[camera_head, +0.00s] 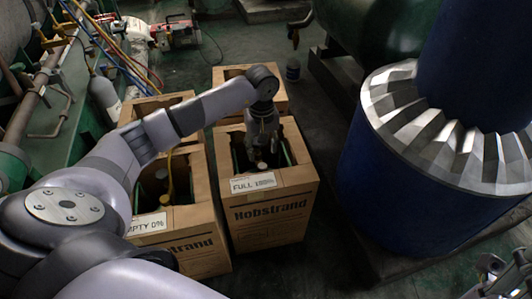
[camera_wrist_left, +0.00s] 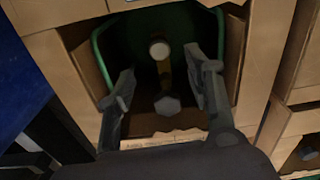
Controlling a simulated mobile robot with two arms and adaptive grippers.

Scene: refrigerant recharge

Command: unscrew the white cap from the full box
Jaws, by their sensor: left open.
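The full box (camera_head: 268,215) is an open cardboard box with a "FULL" label, standing right of the empty box. My left gripper (camera_head: 263,138) points down into its open top. In the left wrist view, the round white cap (camera_wrist_left: 159,50) sits on a valve inside the box. A grey hexagonal knob (camera_wrist_left: 168,105) lies nearer the label side. The open gripper fingers (camera_wrist_left: 161,68) stand on either side of the valve, apart from the cap. In the head view the gripper partly hides the valve. Grey parts at the lower right edge look like my right gripper (camera_head: 492,272), cut off.
The empty box (camera_head: 205,240) stands close on the left, and two more cardboard boxes stand behind. A large blue cylinder with a finned metal ring (camera_head: 430,130) stands at the right. Cardboard walls and the green tank collar (camera_wrist_left: 98,60) surround the fingers closely.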

